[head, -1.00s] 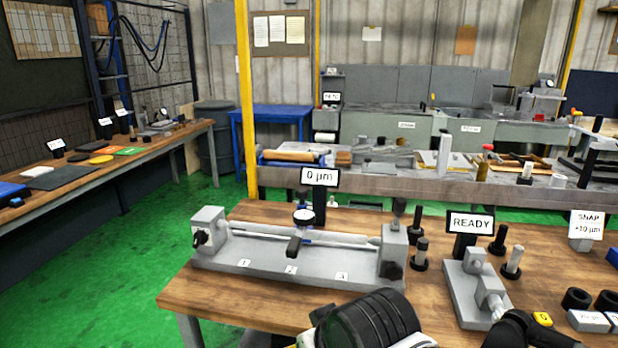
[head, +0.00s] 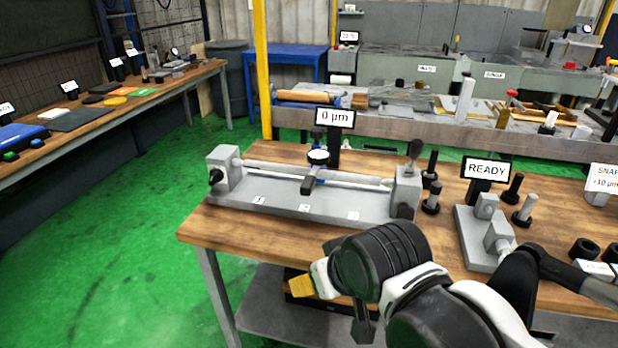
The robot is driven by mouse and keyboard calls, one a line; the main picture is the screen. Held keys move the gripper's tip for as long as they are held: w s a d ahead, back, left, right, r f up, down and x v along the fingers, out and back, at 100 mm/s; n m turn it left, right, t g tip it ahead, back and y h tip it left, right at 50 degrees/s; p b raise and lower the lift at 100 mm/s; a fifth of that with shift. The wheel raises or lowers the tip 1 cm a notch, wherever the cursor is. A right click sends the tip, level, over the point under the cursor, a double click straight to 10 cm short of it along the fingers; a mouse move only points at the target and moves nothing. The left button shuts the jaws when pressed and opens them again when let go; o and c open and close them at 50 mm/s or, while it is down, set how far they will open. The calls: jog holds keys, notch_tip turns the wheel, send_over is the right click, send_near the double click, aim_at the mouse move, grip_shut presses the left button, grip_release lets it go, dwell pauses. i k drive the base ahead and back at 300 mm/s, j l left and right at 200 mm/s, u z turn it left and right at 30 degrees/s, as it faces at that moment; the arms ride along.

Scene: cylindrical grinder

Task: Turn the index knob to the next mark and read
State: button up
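A grey bench-centre fixture (head: 285,203) stands on the wooden table, holding a light horizontal shaft (head: 345,179) between its end blocks. A dial gauge (head: 318,156) sits over the shaft. The display (head: 335,117) behind it reads 0 µm. A black knob (head: 216,176) is on the left end block and another dark knob (head: 404,211) on the right one; I cannot tell which is the index knob. Small white labels run along the base. My arm is in front of the table, clear of both knobs. A dark part, possibly my gripper (head: 363,326), hangs below it; its fingers are unclear.
A smaller grey fixture (head: 480,238) stands to the right before a READY sign (head: 486,170). Black-based posts (head: 431,197) stand between the fixtures. A SNAP sign (head: 604,178) is at the far right. Green floor (head: 130,275) is clear at left.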

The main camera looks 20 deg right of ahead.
aim_at(216, 175)
jog(key=i+j+u, duration=0.45)
jog(key=i, duration=0.3)
jog(key=j, duration=0.1)
